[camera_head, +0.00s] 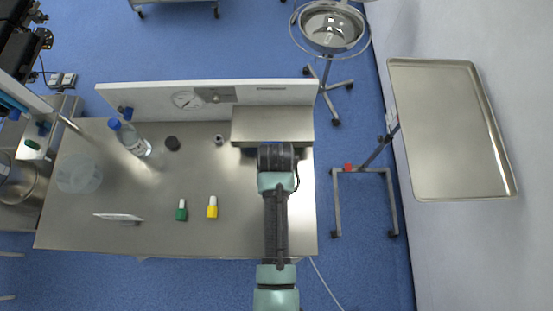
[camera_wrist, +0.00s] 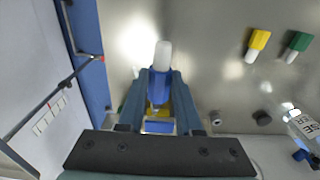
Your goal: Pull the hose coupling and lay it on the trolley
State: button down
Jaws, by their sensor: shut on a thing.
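My gripper (camera_wrist: 160,100) is shut on a blue hose coupling (camera_wrist: 160,85) with a white end that points up in the wrist view. In the head view my gripper (camera_head: 272,148) is at the front of the raised steel box (camera_head: 272,122) at the bench's right end; my wrist hides most of the coupling there. Some yellow shows behind the fingers. I cannot tell whether the coupling is still seated in anything. A steel tray (camera_head: 445,130) on a wheeled stand (camera_head: 365,170) is at the right, apart from the bench and empty.
A yellow-and-white piece (camera_head: 212,208) and a green-and-white piece (camera_head: 181,211) lie on the steel bench (camera_head: 150,190). A bottle (camera_head: 130,138), a clear bowl (camera_head: 80,174) and a dark round knob (camera_head: 172,143) are further left. A panel (camera_head: 150,97) closes the back edge.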

jog(key=shift+s+p, duration=0.7)
jog(key=shift+p, duration=0.35)
jog(key=shift+s+f, duration=0.3)
notch_tip(320, 180, down, 9)
jog(key=b, duration=0.8)
jog(key=shift+w+r, duration=0.1)
jog(key=shift+r, duration=0.05)
jog(key=c, duration=0.5)
grip_release()
jog(key=shift+r, duration=0.1)
jog(key=r, duration=1.3)
jog(key=shift+s+b, duration=0.4)
jog(key=shift+f, duration=0.1)
